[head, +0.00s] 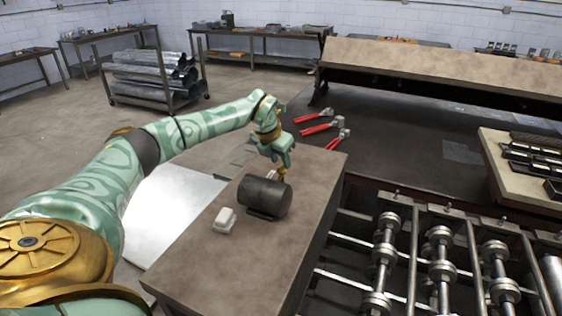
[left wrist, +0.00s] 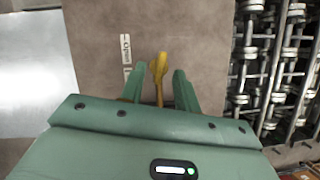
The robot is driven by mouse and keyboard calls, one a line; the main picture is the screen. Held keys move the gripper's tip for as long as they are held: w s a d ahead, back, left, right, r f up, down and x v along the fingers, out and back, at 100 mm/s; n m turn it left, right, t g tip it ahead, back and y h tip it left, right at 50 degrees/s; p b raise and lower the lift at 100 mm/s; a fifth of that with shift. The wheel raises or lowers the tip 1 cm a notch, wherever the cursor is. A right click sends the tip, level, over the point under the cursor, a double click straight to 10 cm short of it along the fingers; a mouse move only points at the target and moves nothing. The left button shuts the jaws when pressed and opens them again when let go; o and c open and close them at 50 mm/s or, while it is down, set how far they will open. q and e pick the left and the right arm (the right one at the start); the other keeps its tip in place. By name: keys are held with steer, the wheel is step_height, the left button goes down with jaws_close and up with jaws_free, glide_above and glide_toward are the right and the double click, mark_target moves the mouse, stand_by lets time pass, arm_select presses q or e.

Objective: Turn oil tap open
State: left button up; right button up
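The oil tap's yellow handle (left wrist: 158,70) lies between the two fingers of my left gripper (left wrist: 158,82) in the left wrist view. Clear gaps show on both sides of the handle, so the gripper is open around it and not clamped. A pale label (left wrist: 126,50), apparently reading "Open", lies left of the handle. In the head view my left gripper (head: 281,168) points down just behind a dark cylinder (head: 264,196) on a brown bench top (head: 265,255). The tap is mostly hidden there by the gripper and cylinder. My right gripper is not in view.
A small white block (head: 225,220) sits left of the cylinder. Red-handled tools (head: 322,127) lie on the dark table behind. A machine with metal rollers (head: 385,250) is right of the bench. A pale metal sheet (head: 172,210) lies to the left.

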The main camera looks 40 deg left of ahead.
arm_select(q)
steer(key=shift+x, duration=0.9)
jaws_close()
steer(key=shift+d+r+n+y+p, duration=0.15)
steer(key=shift+n+y+p, duration=0.25)
steer(key=shift+n+p, duration=0.55)
steer(key=shift+n, duration=0.65)
jaws_free()
